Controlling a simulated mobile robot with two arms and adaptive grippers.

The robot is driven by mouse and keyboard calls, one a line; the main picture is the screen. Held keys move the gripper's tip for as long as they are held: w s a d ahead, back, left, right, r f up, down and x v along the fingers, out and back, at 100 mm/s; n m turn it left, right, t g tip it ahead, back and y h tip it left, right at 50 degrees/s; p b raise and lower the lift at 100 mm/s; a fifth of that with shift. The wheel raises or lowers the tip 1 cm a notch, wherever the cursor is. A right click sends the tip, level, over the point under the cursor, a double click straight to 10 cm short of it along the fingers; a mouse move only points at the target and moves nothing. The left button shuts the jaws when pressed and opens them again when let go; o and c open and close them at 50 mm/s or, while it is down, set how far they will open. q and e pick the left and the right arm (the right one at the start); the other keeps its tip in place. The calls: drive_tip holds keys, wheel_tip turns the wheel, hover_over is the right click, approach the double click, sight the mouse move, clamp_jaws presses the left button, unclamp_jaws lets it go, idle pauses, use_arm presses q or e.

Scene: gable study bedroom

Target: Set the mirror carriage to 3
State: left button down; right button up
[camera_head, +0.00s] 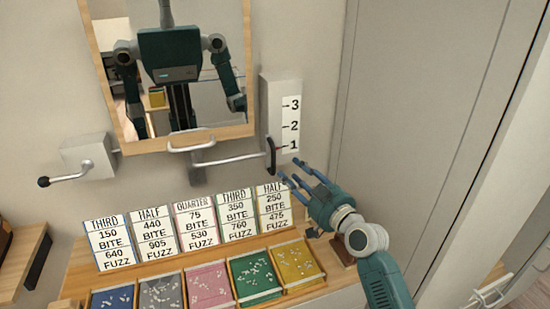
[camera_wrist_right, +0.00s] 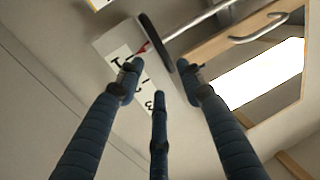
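The wood-framed mirror (camera_head: 185,70) hangs on the wall. A bent metal rod (camera_head: 225,160) runs from below its frame to a black oval end piece (camera_head: 271,156). That piece stands beside the 1 on the white scale plate (camera_head: 291,122), marked 3, 2, 1 from top to bottom. My right gripper (camera_head: 293,172) is open, just below and right of the black piece. In the right wrist view, the black piece (camera_wrist_right: 158,42) lies beyond the spread fingers, with a red pointer by it; contact cannot be told. My left gripper is not in view.
A crank with a black knob (camera_head: 45,182) sticks out at left. Several number cards (camera_head: 158,231) stand on a wooden shelf below the mirror, with coloured trays (camera_head: 256,279) before them. A tall grey panel (camera_head: 410,120) borders the right side.

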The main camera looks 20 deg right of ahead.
drive_tip(key=p, duration=0.2)
hover_over(275, 174)
drive_tip(key=shift+w+d, duration=0.1)
drive_tip(key=shift+w, duration=0.35)
clamp_jaws()
